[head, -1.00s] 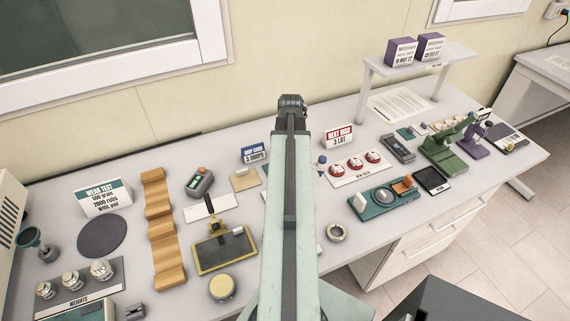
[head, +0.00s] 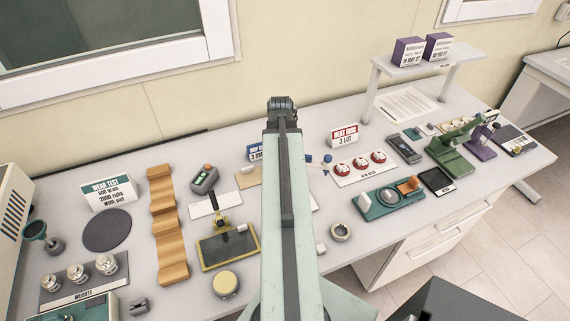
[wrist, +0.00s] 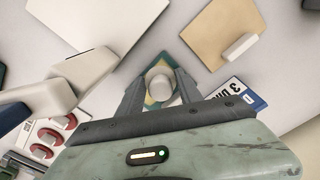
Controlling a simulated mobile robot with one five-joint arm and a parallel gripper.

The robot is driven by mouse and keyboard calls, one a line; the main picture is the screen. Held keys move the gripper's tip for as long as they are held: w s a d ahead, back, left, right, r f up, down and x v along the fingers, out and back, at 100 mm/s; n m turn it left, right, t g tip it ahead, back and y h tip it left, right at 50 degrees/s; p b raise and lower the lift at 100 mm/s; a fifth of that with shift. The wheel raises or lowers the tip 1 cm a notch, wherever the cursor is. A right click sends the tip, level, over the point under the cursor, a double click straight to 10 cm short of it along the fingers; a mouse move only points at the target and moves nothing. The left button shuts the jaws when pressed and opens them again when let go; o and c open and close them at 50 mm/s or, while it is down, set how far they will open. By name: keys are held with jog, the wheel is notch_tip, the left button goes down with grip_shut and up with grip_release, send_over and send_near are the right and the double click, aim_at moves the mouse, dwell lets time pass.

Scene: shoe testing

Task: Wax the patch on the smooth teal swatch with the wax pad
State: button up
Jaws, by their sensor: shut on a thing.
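My gripper (wrist: 160,88) is shut on a pale, rounded thing (wrist: 161,86), apparently the wax pad, in the wrist view. A teal swatch (wrist: 152,62) with a yellowish edge lies behind and around the held thing. The held thing and the fingers hide most of the swatch, and I cannot see the patch. I cannot tell whether the pad touches the swatch. In the head view my own arm hides the gripper, the pad and the teal swatch.
A tan swatch (wrist: 210,25) with a small white block (wrist: 240,46) lies close at upper right in the wrist view. The drip card sign (wrist: 240,94) stands beside the right finger. Pale blocky objects (wrist: 80,68) lie left. A red-disc card (head: 361,169) is right of my arm.

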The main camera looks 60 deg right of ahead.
jog(key=shift+w+a, duration=0.4)
jog(key=shift+a, duration=0.2)
jog(key=shift+w+a, duration=0.35)
jog(key=shift+a, duration=0.2)
notch_tip(320, 180, up, 6)
jog(key=p, duration=0.6)
jog(key=shift+d+f, duration=0.1)
notch_tip(320, 180, up, 3)
jog(key=p, duration=0.3)
